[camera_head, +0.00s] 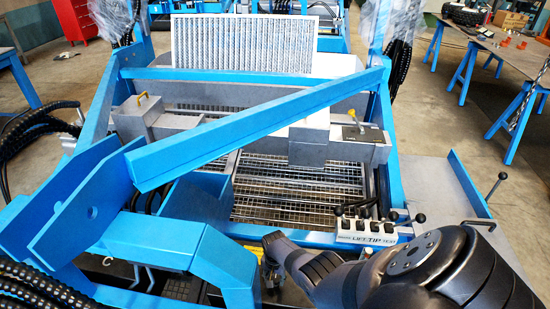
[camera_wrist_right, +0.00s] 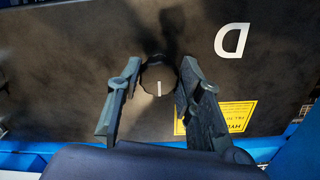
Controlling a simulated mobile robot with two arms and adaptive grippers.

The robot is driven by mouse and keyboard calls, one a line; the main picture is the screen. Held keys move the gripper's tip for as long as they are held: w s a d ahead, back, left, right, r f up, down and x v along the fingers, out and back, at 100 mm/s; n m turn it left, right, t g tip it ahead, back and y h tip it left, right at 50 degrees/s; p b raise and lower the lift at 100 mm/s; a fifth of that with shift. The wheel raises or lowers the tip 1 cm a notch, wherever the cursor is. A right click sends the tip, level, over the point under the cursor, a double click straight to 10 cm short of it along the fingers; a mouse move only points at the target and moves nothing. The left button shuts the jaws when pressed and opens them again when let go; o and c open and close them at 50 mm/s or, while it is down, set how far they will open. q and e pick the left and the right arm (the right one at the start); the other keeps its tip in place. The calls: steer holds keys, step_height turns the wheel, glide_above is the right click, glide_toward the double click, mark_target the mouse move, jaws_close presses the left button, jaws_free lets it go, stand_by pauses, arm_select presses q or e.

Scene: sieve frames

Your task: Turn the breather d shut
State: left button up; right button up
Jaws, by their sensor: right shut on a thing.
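In the right wrist view, the breather d (camera_wrist_right: 157,76) is a round dark knob with a short white line on its face. The line stands nearly upright in the picture. It sits on a dark panel (camera_wrist_right: 75,60) below and left of a large white letter D (camera_wrist_right: 232,40), which appears upside down. My right gripper (camera_wrist_right: 158,86) has one finger on each side of the knob and is shut on it. In the head view my right arm reaches in from the lower right, and the knob cannot be made out there. My left gripper is not in view.
A yellow label (camera_wrist_right: 238,115) lies beside the right finger. A blue frame with a long slanting beam (camera_head: 260,125) stands over the wire sieve decks (camera_head: 300,190). A lever block (camera_head: 372,230) is close to my right arm. A blue-legged table (camera_head: 500,55) stands at the right.

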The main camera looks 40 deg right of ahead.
steer(key=o, duration=1.2)
steer(key=shift+c, duration=0.2)
step_height(320, 180, up, 12)
stand_by(0.7)
